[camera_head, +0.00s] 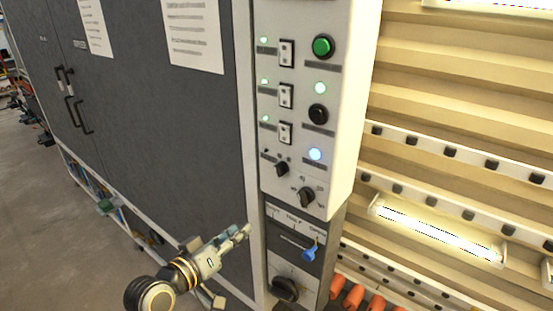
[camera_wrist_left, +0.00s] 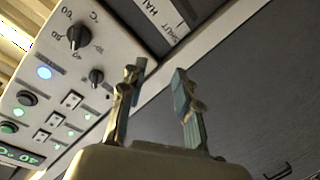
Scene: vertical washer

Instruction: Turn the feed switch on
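The grey-white control panel (camera_head: 301,175) stands upright at the middle of the head view. It carries a column of rocker switches: top (camera_head: 287,53), middle (camera_head: 286,95) and bottom (camera_head: 285,132), each with a lit green lamp beside it. Their labels are too small to read, so I cannot tell which is the feed switch. My left gripper (camera_head: 236,240) is below and left of the switches, in front of the dark cabinet, apart from the panel. In the left wrist view my left gripper (camera_wrist_left: 157,90) is open and empty, with the panel (camera_wrist_left: 110,45) behind it at left. My right gripper is not in view.
A green button (camera_head: 323,47), a black button (camera_head: 318,114) and two knobs, small (camera_head: 282,169) and large (camera_head: 306,197), share the panel.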

